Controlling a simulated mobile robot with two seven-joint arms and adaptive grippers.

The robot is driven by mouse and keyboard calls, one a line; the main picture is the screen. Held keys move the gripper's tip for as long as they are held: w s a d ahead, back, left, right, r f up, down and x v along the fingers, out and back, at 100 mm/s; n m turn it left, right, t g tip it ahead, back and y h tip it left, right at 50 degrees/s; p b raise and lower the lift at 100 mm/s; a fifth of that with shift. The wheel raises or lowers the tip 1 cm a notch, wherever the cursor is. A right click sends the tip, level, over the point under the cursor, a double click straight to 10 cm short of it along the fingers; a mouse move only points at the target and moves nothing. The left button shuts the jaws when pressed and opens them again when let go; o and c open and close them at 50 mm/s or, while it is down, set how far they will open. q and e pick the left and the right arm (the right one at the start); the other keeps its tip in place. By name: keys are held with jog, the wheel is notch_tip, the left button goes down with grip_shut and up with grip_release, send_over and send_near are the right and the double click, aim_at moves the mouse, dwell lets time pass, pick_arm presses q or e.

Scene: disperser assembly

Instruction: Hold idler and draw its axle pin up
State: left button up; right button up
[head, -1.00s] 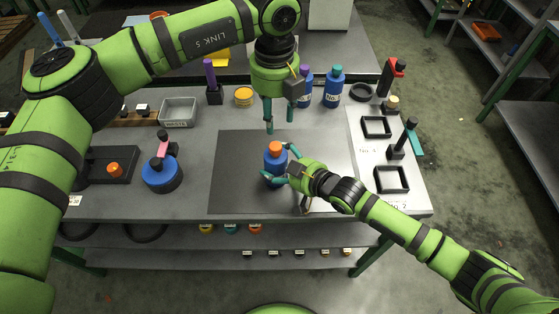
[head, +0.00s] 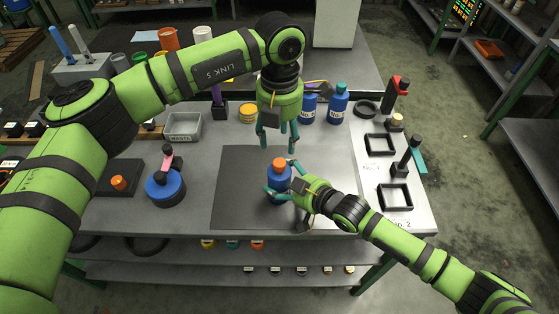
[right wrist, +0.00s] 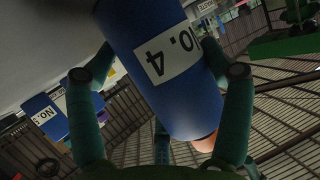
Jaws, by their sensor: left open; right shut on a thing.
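I see nothing I can surely name an idler or axle pin. A blue bottle (head: 278,184) with an orange cap (head: 279,164) stands upright on the dark mat (head: 238,200). My right gripper (head: 281,177) is shut around its body from the right. In the right wrist view the bottle (right wrist: 150,70) carries a white "NO.4" label between the fingers, and part of the orange cap (right wrist: 206,142) shows at its lower end. My left gripper (head: 278,143) points down above the cap, open and empty, apart from it.
A blue round part (head: 165,190) with a black and pink top stands left of the mat, beside a dark block (head: 118,184) with an orange knob. Blue bottles (head: 337,104) stand behind the mat. Black square frames (head: 396,197) lie at right. A grey tray (head: 183,126) is at back left.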

aim_at(280, 162)
pick_arm(q)
notch_tip(280, 162, down, 9)
jog(key=shift+f, duration=0.15)
